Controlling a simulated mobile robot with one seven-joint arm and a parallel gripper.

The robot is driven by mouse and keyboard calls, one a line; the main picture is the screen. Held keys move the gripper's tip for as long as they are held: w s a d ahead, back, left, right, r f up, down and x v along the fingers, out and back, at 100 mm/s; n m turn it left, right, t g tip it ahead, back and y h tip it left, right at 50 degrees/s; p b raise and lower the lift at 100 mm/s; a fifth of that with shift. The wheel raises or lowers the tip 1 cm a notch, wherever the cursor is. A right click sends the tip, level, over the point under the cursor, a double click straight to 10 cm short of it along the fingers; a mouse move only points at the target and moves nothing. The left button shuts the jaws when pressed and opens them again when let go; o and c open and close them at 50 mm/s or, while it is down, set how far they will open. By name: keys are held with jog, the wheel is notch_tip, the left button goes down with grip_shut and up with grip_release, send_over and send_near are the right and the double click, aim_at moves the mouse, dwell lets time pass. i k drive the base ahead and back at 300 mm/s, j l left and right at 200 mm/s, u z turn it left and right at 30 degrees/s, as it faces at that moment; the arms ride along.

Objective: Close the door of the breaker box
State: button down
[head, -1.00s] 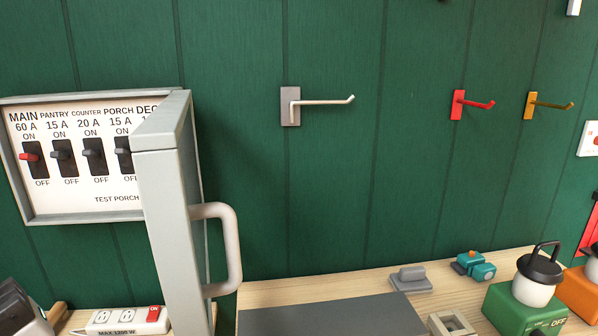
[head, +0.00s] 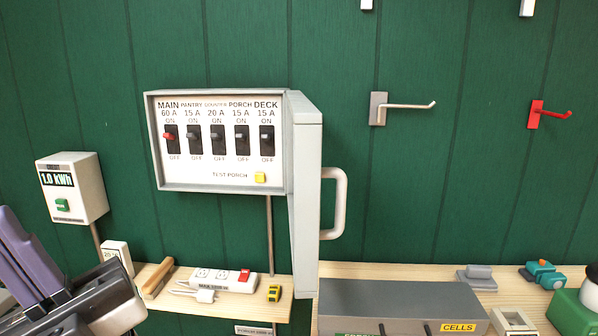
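The breaker box (head: 219,183) is a grey-framed panel on the green wall in the head view. It has several switches under labels and a yellow test button. Its door (head: 306,215) is hinged on the right side and stands open, swung out from the wall toward me and seen nearly edge-on. A pale loop handle (head: 341,204) sits on the door's right face. Part of what seems to be my own arm shows at the lower left. My gripper's fingertips are not clearly in view.
A wooden shelf (head: 254,302) runs below, holding a power strip (head: 222,280), a small yellow item (head: 274,293) and a grey case (head: 400,299). A white meter box (head: 73,187) hangs at left.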

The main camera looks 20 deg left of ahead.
aim_at(305, 171)
jog(key=k+u, duration=0.15)
jog(key=u, duration=0.25)
jog(key=k+u, duration=0.1)
jog(key=u, duration=0.35)
jog(key=k+l+u, duration=0.15)
jog(key=u, duration=0.15)
jog(key=k+l+u, duration=0.3)
jog(key=k+l, duration=1.55)
jog(key=l, duration=0.15)
jog(key=i+j+u, duration=0.15)
jog(key=i+j, duration=0.65)
